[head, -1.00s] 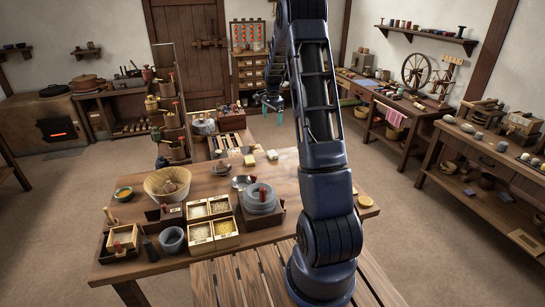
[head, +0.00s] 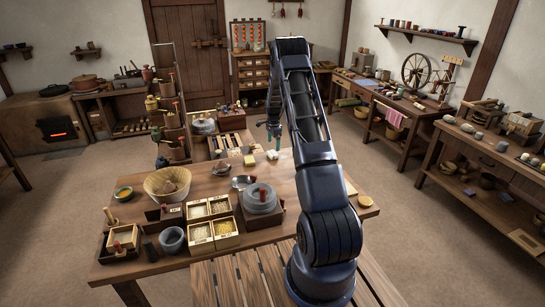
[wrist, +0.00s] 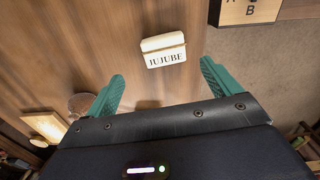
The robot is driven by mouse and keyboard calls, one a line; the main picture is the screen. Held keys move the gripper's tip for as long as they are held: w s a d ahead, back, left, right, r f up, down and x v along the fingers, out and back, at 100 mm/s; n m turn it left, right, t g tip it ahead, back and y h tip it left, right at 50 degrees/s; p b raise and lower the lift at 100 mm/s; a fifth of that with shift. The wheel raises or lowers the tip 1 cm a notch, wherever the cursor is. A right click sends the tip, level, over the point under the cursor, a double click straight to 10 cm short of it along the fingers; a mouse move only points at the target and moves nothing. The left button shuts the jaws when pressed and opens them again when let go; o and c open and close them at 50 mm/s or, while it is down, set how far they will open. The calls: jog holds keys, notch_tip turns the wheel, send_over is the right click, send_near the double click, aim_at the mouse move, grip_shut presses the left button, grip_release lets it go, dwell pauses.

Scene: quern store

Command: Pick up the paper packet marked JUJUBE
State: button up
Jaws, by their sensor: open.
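The paper packet marked JUJUBE (wrist: 165,57) is small and white with black lettering. It lies on the brown wooden table, just beyond my fingertips and between their lines in the wrist view. In the head view a small white piece at the table's far edge (head: 272,155) looks like this packet, but its lettering is too small to read. My gripper (wrist: 162,70) is open and empty, with its teal fingers spread apart. In the head view my gripper (head: 274,136) hangs just above the far edge of the table.
A lettered wooden box (wrist: 250,10) is at the wrist view's top right. A pale block (wrist: 47,125) and a round brown object (wrist: 81,103) lie left of my fingers. The table (head: 215,187) also holds a basket (head: 167,182), grain boxes and a grey quern (head: 261,199).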

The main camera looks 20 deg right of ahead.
aim_at(273, 152)
jog(key=f, duration=0.7)
jog(key=shift+w+a+f, duration=0.2)
jog(key=shift+w, duration=0.15)
jog(key=c, duration=1.1)
jog(key=shift+o, duration=0.2)
